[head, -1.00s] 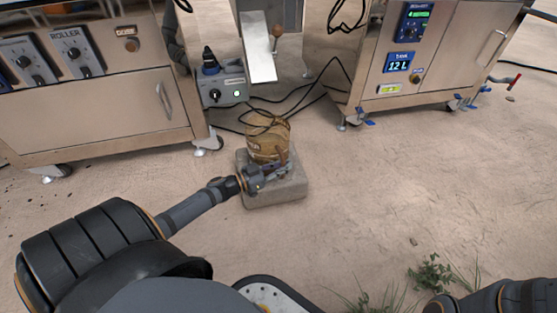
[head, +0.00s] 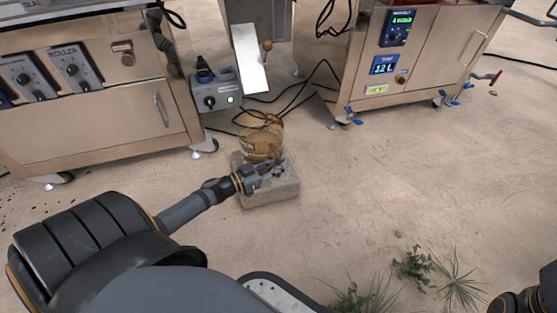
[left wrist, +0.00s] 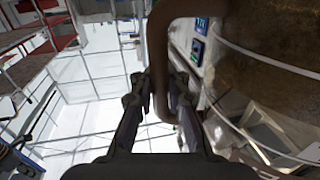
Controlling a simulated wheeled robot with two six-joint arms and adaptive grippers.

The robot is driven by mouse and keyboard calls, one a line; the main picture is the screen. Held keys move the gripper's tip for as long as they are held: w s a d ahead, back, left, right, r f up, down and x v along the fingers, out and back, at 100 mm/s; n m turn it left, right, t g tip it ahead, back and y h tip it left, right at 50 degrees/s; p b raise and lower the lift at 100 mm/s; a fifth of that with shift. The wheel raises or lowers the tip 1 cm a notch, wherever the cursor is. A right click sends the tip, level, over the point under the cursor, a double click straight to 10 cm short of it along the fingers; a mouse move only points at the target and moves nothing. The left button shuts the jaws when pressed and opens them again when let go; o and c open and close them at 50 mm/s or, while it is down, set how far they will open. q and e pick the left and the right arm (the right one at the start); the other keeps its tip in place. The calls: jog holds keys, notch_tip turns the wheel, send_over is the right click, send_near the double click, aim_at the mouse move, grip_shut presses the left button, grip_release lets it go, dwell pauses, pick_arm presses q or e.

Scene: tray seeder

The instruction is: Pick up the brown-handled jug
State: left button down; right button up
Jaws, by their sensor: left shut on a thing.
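The jug (head: 262,138) is tan-brown and stands on a grey block (head: 282,193) on the floor. My left gripper (head: 274,170) is at the jug's near side, low in front of it. In the left wrist view the brown handle (left wrist: 160,60) curves down between my left gripper's two fingers (left wrist: 160,100), which are shut on it. The jug's rounded body (left wrist: 265,75) fills the right of that view. The jug looks upright; its underside is hidden. My right gripper is out of view; only part of my right arm shows at the lower right corner.
A steel machine with roller knobs (head: 90,130) stands at the left, and another steel cabinet (head: 425,60) at the upper right. A grey control box (head: 218,98) and black cables lie behind the jug. Weeds (head: 415,268) grow at the lower right. Floor right of the block is clear.

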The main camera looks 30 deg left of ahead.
pick_arm(q)
jog(key=s+d+r+p, duration=0.6)
jog(key=s+d+p, duration=0.1)
jog(key=d, duration=0.1)
jog(key=shift+s+r, duration=0.15)
